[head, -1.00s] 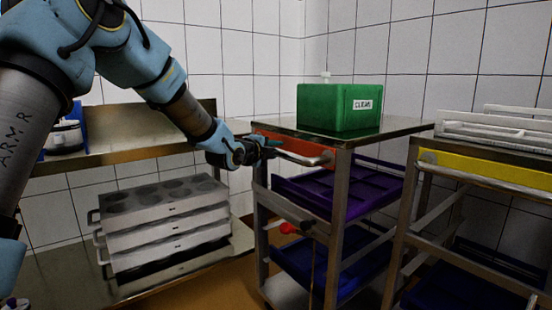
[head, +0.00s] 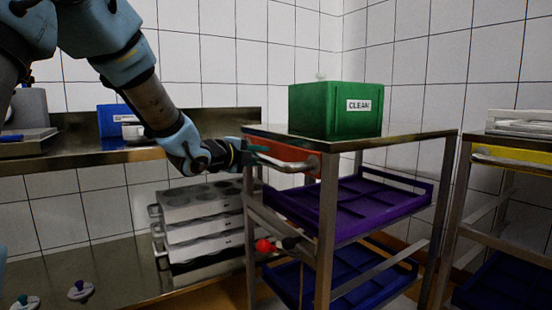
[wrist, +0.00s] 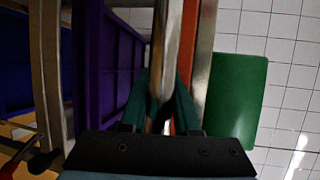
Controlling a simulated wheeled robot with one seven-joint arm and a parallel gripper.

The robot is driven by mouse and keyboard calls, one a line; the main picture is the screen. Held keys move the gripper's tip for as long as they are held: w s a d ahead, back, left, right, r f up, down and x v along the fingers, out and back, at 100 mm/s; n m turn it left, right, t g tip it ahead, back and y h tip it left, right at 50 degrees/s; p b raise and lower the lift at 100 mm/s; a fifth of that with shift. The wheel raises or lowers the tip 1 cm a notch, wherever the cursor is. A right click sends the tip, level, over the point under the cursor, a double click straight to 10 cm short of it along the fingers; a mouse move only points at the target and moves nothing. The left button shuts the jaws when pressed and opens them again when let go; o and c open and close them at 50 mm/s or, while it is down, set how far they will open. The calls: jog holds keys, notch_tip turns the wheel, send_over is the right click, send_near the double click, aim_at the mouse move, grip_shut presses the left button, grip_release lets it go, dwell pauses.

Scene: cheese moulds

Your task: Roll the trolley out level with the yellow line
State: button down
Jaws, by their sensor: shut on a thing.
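The trolley (head: 328,224) is a steel frame with a red panel (head: 285,150) and a bar handle at its top front edge. My gripper (head: 262,148) is shut on the left part of the handle (head: 296,166). In the wrist view the teal fingers of my gripper (wrist: 160,98) close on both sides of the handle bar (wrist: 167,40). A green box (head: 318,108) marked CLEAN stands on the trolley's top. Purple and blue trays sit on its lower levels. A red knob (head: 264,246) shows on the near side. No yellow line can be made out on the floor.
A second trolley with a yellow panel (head: 514,157) stands at the right. At the left, a steel bench (head: 80,155) carries a blue bin (head: 110,120). A stack of moulds (head: 200,225) rests on its lower shelf, partly behind the trolley. Tiled walls close the back.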

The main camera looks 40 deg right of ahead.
jog(key=a, duration=1.2)
jog(key=shift+w, duration=0.35)
jog(key=c, duration=0.9)
grip_release()
jog(key=p+v, duration=0.1)
jog(key=v, duration=1)
jog(key=shift+f, duration=0.1)
